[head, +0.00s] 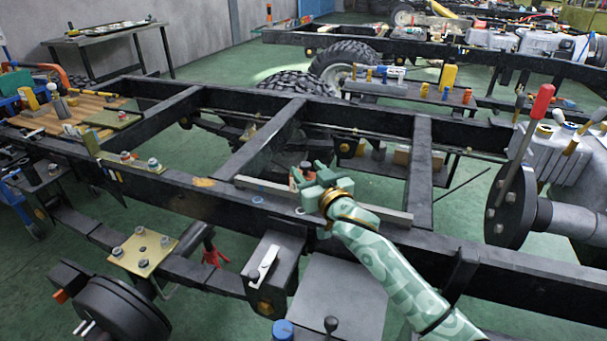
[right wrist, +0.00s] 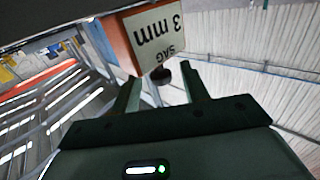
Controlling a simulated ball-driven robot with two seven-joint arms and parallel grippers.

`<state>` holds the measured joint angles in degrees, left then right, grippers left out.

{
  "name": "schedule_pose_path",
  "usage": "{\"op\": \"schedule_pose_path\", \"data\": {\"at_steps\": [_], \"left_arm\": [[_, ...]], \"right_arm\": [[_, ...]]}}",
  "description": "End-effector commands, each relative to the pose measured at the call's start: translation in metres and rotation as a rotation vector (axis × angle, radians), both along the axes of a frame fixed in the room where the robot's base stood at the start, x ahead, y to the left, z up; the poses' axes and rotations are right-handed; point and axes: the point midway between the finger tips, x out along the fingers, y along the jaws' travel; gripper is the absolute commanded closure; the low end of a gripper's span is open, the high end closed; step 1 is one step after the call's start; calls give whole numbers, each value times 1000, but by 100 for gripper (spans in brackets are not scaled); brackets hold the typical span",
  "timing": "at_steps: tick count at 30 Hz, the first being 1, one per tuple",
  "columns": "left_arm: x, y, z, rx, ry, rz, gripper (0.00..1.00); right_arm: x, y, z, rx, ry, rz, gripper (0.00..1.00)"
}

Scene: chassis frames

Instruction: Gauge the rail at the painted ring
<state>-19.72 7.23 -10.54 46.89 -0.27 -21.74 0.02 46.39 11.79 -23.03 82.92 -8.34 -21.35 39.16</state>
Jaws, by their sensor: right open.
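The near chassis rail (head: 400,238) is a long black beam running across the head view. A small blue painted ring (head: 257,199) shows on its top, left of my right gripper. A long grey straightedge (head: 385,213) lies along the rail, passing behind the gripper. My right gripper (head: 305,180) is open at the rail. An orange-red gauge block (right wrist: 118,45) with a white label reading "SAG 3 mm", upside down, is just ahead of the fingers (right wrist: 162,92). Its dark knob (right wrist: 161,75) shows between the fingertips; I cannot tell whether they touch it. My left gripper is out of view.
A yellowish plate with bolts (head: 143,250) sits at the lower left. A grey box with a white lever (head: 265,265) hangs at the rail's near side. A black disc flange (head: 510,205) and grey housing stand at right. Crossmembers (head: 262,135) span the frame.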

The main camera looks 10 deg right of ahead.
Motion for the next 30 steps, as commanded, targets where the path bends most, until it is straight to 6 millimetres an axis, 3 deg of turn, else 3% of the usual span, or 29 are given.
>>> {"op": "schedule_pose_path", "data": {"at_steps": [6, 14, 15, 20, 26, 30], "left_arm": [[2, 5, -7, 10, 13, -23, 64], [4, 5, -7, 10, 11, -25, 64], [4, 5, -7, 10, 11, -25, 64], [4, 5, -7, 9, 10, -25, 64], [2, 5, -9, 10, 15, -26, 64], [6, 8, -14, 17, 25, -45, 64]], "right_arm": [[21, 4, -1, 0, 1, 0, 55], [22, 4, 1, 0, 0, 0, 55], [22, 4, 1, 0, 0, 0, 58], [22, 4, 1, 0, -1, 0, 100], [27, 11, 0, 3, 0, -1, 100], [46, 39, -3, 8, 1, 0, 100]]}}
